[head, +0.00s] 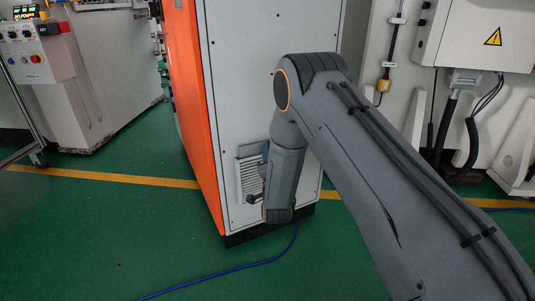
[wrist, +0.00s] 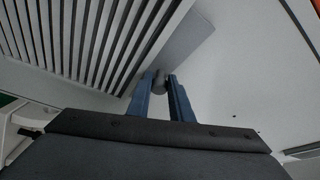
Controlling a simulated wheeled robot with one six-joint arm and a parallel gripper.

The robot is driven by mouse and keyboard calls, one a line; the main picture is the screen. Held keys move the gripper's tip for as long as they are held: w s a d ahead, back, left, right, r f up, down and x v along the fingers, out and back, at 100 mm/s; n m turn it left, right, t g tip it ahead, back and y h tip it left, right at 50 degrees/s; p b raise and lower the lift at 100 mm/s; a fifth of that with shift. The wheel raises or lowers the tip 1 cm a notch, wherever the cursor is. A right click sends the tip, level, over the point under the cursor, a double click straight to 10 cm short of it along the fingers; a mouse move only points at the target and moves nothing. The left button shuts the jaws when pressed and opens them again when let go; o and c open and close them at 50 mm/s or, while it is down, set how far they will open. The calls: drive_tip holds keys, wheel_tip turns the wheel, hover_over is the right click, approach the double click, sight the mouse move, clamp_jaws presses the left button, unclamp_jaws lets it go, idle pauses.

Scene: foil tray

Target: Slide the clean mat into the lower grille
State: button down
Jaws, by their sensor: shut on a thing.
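The lower grille (head: 249,180) is a pale slatted cover low on the light grey side of a cabinet. Its slats (wrist: 85,35) fill the upper left of the wrist view, tilted. My gripper (head: 254,198) is beside the grille's lower right in the head view, partly hidden by my own wrist. In the wrist view my gripper (wrist: 161,82) is shut on a small dark round knob (wrist: 160,84) at the grille's edge. A plain grey surface (wrist: 188,45) shows beyond the knob; I cannot tell whether it belongs to the grille. No clean mat can be made out.
The cabinet (head: 245,60) has an orange front (head: 189,90) on its left. A blue cable (head: 230,271) lies on the green floor before it. A control box stand (head: 45,55) is at far left, and a white electrical box (head: 475,35) at right. The front-left floor is mostly clear.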

drive_tip(key=shift+d+f, duration=0.1)
drive_tip(key=shift+f, duration=0.3)
